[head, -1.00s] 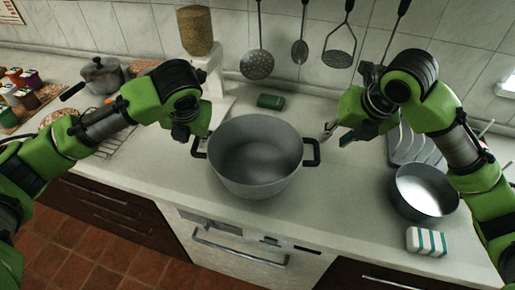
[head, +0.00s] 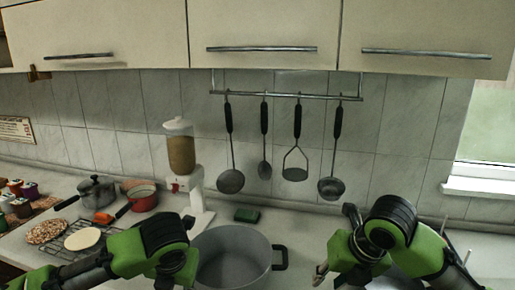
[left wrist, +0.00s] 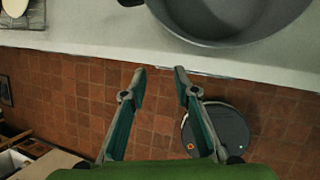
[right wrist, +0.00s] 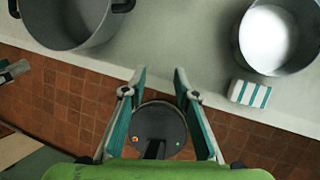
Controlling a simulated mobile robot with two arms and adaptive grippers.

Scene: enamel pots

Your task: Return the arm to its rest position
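My right gripper (right wrist: 159,72) is open and empty, its two teal-lined fingers apart in the right wrist view. In the head view the right gripper (head: 320,273) hangs to the right of the large grey pot (head: 232,262). My left gripper (left wrist: 160,70) is also open and empty in the left wrist view. In the head view the left arm's end is at the pot's left side, with its fingers hidden. The pot stands on the counter and is cut off in both wrist views. Neither gripper touches it.
A smaller metal pan (right wrist: 275,40) and a striped sponge (right wrist: 250,93) lie on the counter at the right. A dispenser (head: 181,155), a red pot (head: 142,197) and a lidded pot (head: 97,192) stand at the back left. Utensils hang from a rail (head: 285,96).

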